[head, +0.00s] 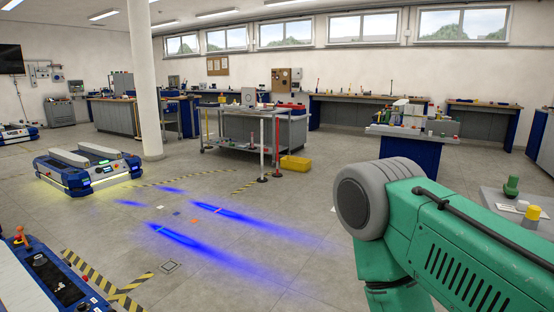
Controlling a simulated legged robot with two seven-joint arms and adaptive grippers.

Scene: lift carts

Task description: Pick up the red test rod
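A thin upright red rod (277,147) stands by the right end of a wheeled workbench in the middle distance. Its foot is near the floor. I cannot tell for sure that it is the test rod, nor whether it is a separate piece or part of the bench. A small reddish strip (217,210) lies in a blue light patch on the floor. Neither of my grippers is in view. A green arm link of mine fills the lower right and hides what is behind it.
A yellow bin (294,165) sits right of the rod. A low wheeled cart (88,168) stands left, another cart (40,275) at the lower left. A blue-based table (410,134) and a grey table (530,212) are at right. The middle floor is mostly open.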

